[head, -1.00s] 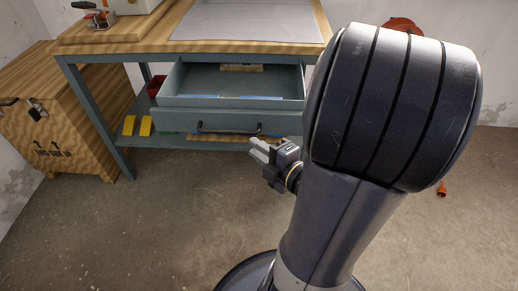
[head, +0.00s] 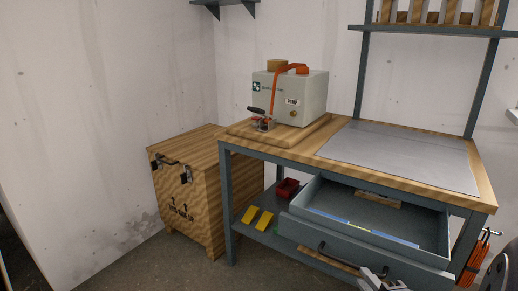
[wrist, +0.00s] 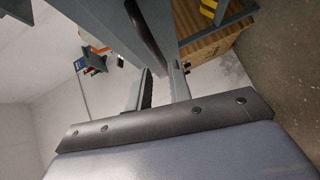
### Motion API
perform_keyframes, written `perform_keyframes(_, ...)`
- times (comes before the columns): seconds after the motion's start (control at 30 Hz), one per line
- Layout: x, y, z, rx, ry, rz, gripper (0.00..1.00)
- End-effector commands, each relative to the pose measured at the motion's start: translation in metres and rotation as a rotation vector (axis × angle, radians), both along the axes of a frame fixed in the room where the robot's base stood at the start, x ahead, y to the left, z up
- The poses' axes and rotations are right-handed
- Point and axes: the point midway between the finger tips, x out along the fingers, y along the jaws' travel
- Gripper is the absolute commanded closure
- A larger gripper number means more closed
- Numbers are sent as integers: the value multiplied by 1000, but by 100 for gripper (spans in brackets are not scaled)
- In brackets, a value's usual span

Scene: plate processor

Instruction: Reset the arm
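My gripper (head: 378,278) shows only in part at the bottom edge of the head view, in front of the open drawer (head: 340,244). In the wrist view its two fingers (wrist: 160,70) stand apart with an empty gap between them. The dark drawer handle (wrist: 146,32) lies just beyond the fingertips in that view; I cannot tell the exact distance. Most of my arm is outside the head view.
The workbench (head: 480,191) carries a grey pump box (head: 300,90) and a grey sheet (head: 400,153). A wooden crate (head: 182,200) stands left of it. A red bin (head: 288,188) and yellow pieces (head: 257,218) sit on the lower shelf. An orange cable (head: 473,262) hangs at right.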

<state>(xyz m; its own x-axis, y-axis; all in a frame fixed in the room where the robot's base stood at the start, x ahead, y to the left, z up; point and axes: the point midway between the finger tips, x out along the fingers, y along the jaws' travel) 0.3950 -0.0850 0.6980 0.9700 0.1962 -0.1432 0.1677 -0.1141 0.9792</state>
Motion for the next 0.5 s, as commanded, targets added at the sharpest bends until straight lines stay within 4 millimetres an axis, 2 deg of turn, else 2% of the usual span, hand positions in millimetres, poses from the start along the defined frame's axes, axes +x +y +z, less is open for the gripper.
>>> perform_keyframes(0.3, 37, 9, -7, 1, -1, 6, 80)
perform_keyframes(0.5, 54, 12, -8, 2, -1, 4, 80)
